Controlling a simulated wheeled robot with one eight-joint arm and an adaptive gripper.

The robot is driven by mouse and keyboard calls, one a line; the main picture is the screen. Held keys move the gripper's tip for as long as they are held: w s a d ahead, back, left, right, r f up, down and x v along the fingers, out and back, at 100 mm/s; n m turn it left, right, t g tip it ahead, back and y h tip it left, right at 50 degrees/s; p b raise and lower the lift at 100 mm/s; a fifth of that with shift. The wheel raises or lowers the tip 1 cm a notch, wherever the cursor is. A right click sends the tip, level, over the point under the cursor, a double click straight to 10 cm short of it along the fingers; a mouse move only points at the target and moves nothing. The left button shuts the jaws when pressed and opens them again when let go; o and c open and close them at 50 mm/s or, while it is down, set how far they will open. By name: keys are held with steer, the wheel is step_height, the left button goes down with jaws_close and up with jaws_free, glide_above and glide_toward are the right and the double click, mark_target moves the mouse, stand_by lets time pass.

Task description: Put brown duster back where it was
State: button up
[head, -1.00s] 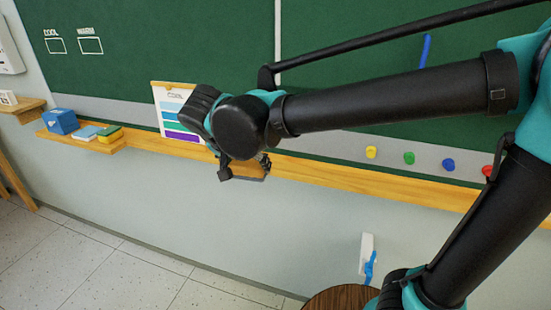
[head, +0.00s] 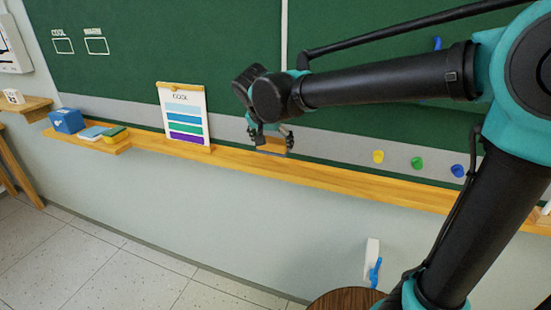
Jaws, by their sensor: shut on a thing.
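My gripper (head: 272,139) is shut on the brown duster (head: 271,148), a small block held between its fingertips. In the head view the duster appears just above or in front of the wooden chalk ledge (head: 330,177), right of the COOL colour chart. I cannot tell whether it touches the ledge. The fingers hide parts of the duster.
The COOL chart (head: 184,118) stands on the ledge to the left. Yellow (head: 378,156), green (head: 417,162) and blue (head: 457,170) magnets sit to the right. A small shelf at left holds a blue box (head: 67,121) and sponges. The ledge between chart and magnets looks clear.

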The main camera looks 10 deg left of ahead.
mark_target(270, 143)
steer(key=shift+w+d, duration=0.15)
steer(key=shift+w, duration=0.85)
step_height(270, 143, down, 2)
steer(key=shift+f, duration=0.15)
step_height(270, 143, down, 4)
steer(key=shift+f, duration=0.15)
steer(key=shift+w+f, duration=0.15)
steer(key=shift+f, duration=0.05)
steer(key=shift+f, duration=0.1)
steer(key=o, duration=1.3)
steer(key=v, duration=1.2)
